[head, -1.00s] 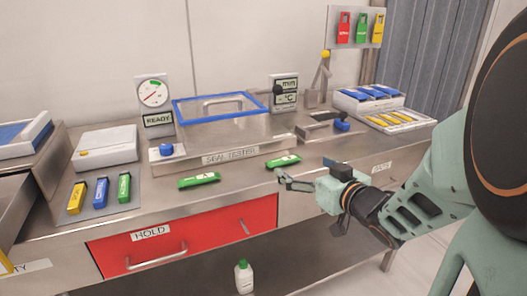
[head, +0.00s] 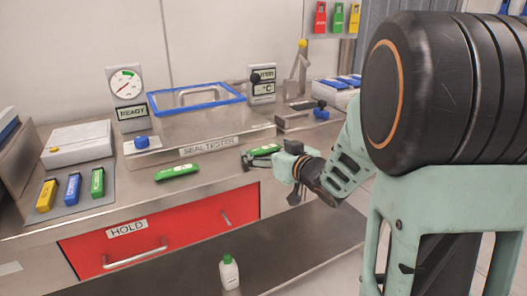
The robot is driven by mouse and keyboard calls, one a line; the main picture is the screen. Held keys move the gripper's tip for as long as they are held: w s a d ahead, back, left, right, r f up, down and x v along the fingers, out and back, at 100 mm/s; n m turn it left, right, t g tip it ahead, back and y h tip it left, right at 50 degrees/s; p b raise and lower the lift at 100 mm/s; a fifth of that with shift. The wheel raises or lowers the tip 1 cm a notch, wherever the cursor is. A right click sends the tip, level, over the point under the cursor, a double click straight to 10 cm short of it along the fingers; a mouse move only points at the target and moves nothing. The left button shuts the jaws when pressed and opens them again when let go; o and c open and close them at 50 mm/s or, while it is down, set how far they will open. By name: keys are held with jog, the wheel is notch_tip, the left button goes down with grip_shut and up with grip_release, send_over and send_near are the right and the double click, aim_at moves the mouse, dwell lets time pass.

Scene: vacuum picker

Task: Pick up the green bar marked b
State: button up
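Two green bars lie on the steel counter in front of the seal tester. The left green bar (head: 177,172) lies clear of my gripper. The right green bar (head: 264,149) lies just behind my gripper's fingers and is partly covered by them. Both carry a small pale label, but the letters are too small to read, so I cannot tell which is marked b. My gripper (head: 247,162) reaches in from the right, low over the counter's front edge. Its fingers look apart and hold nothing visible; contact with the right bar cannot be made out.
The seal tester (head: 200,128) stands behind the bars. A tray (head: 111,191) with yellow, blue and green bars is at left. The red HOLD drawer (head: 185,235) is below the counter. A white bottle with a green cap (head: 229,273) stands on the lower shelf.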

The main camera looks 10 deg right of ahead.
jog(key=c, duration=1.2)
jog(key=shift+o, duration=0.2)
